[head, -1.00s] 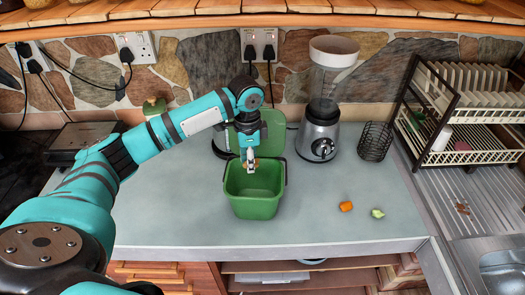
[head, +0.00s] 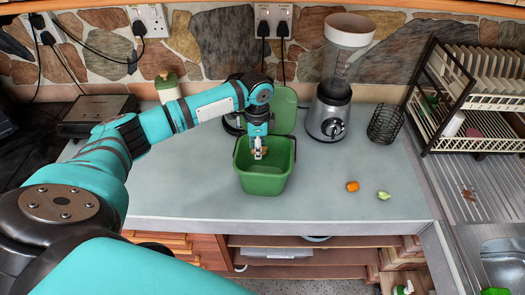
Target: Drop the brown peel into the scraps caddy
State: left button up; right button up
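The green scraps caddy (head: 264,183) stands on the grey worktop with its lid (head: 285,108) raised at the back. My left gripper (head: 258,154) points down over the caddy's mouth, its tips overlapping the opening. It looks shut on a small brown piece, the brown peel (head: 264,150), which shows in part beside the fingers. I cannot tell exactly how far the tips are above or below the rim. My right gripper is not in view.
An orange piece (head: 352,186) and a pale green piece (head: 384,195) lie right of the caddy. A blender (head: 330,112), wire basket (head: 385,124) and dish rack (head: 470,95) stand further right. A reddish-brown bit (head: 469,195) lies on the draining board. The front worktop is clear.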

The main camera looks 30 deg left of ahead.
pick_arm(q)
jog(key=o, duration=1)
jog(key=shift+r, duration=0.1)
notch_tip(320, 180, up, 12)
jog(key=shift+f, duration=0.1)
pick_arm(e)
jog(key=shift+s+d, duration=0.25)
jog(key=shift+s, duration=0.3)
